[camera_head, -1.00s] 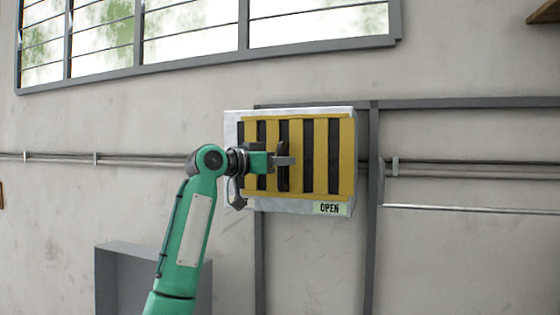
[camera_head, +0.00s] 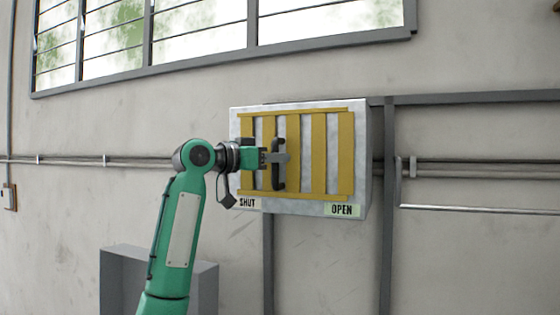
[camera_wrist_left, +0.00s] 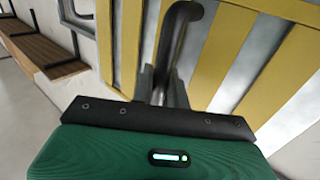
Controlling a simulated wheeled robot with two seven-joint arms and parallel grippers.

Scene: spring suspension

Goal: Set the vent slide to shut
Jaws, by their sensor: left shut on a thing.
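The vent slide (camera_head: 319,153) is a yellow slatted plate on a pale metal panel (camera_head: 361,150) on the wall. Pale metal shows between the slats, with no dark gaps in view. A dark upright handle (camera_head: 278,178) stands on the slide, left of its middle. A SHUT label (camera_head: 247,203) is at the panel's lower left and an OPEN label (camera_head: 342,210) at its lower right. My left gripper (camera_head: 283,158) is shut on the handle; the handle (camera_wrist_left: 182,40) also shows between the fingers in the left wrist view. My right gripper is not in view.
A grey open box (camera_head: 205,285) stands low behind my left arm. Pipes (camera_head: 100,160) run along the wall on both sides of the panel. A barred window (camera_head: 200,30) is above. The wrist view shows a wooden bench (camera_wrist_left: 40,50) at left.

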